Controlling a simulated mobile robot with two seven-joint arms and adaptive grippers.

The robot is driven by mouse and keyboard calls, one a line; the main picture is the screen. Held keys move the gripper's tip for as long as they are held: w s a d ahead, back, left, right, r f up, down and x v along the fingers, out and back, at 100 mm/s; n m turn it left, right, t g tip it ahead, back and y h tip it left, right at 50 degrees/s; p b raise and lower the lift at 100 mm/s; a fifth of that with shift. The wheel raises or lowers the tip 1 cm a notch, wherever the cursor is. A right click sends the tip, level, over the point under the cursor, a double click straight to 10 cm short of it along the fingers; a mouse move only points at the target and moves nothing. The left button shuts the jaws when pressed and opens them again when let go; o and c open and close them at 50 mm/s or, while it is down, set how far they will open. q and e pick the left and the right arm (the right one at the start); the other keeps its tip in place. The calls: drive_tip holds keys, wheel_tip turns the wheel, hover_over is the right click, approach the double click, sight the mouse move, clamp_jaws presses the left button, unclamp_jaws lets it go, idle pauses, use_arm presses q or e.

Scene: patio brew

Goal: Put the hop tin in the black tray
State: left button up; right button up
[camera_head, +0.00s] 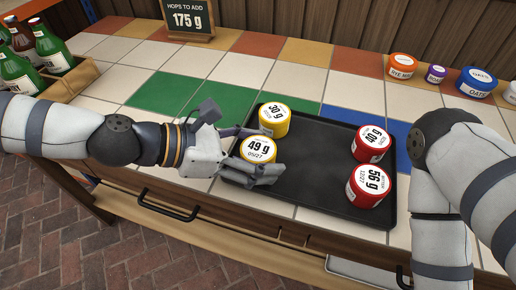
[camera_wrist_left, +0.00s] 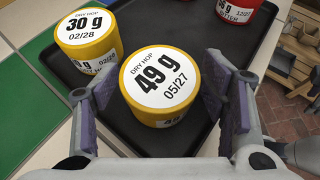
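The yellow hop tin marked 49 g (camera_head: 258,149) stands upright between the fingers of my left gripper (camera_head: 252,158), over the near left corner of the black tray (camera_head: 318,190). My right gripper is out of view.
Two red tins, 40 g (camera_head: 371,143) and 56 g (camera_head: 368,187), stand on the tray's right side. The tray's middle is clear. My right arm crosses the right of the counter. A crate of green bottles (camera_head: 72,82) is at left. A sign (camera_head: 188,18) and several tins stand behind.

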use_arm(q)
drive_tip(key=shift+r, duration=0.35)
drive_tip(key=p+v, duration=0.3)
drive_tip(key=v, duration=0.9)
drive_tip(key=shift+f, duration=0.15)
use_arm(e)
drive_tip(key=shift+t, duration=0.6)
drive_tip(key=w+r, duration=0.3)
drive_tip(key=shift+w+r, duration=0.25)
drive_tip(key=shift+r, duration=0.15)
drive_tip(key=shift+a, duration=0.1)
